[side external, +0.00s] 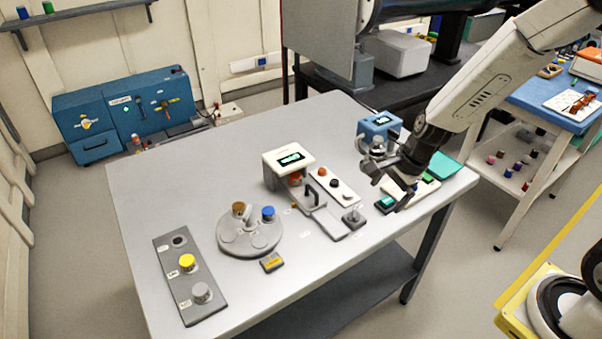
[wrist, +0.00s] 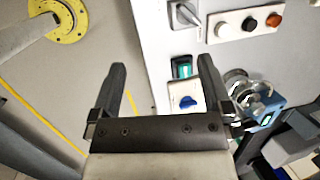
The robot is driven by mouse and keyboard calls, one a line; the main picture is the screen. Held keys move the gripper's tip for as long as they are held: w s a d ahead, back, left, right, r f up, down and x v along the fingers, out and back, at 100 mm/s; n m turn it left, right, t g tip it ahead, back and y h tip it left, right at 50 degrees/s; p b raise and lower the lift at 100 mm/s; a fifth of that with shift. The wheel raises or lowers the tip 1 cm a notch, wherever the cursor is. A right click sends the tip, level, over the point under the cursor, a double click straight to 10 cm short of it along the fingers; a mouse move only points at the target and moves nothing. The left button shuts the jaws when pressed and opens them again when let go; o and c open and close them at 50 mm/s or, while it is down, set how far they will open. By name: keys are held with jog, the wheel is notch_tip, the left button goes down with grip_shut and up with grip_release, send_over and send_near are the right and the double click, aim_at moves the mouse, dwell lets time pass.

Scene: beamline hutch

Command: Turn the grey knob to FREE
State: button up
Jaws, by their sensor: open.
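The grey knob (side external: 353,215) sits on a small dark grey square plate near the front edge of the table, right of the grey fixture with a black handle.
A white panel with three buttons (side external: 335,186) lies behind the knob. A blue device with a display (side external: 380,124) stands at the back right. A white box with a display (side external: 289,160), a round grey holder (side external: 249,236) and a grey plate (side external: 190,279) stand leftward.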

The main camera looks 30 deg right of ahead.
aim_at(356, 211)
jog(key=w+d+f+m+y, duration=0.1)
jog(key=w+f+m, duration=0.2)
jog(key=m, duration=0.6)
jog(key=shift+w+f+t, duration=0.3)
jog(key=shift+w+f, duration=0.05)
jog(key=shift+w, duration=0.65)
jog(key=shift+a+f, duration=0.1)
jog(key=shift+f, duration=0.05)
jog(key=shift+x, duration=3.75)
jog(key=c, duration=1.2)
jog(key=shift+c, duration=0.2)
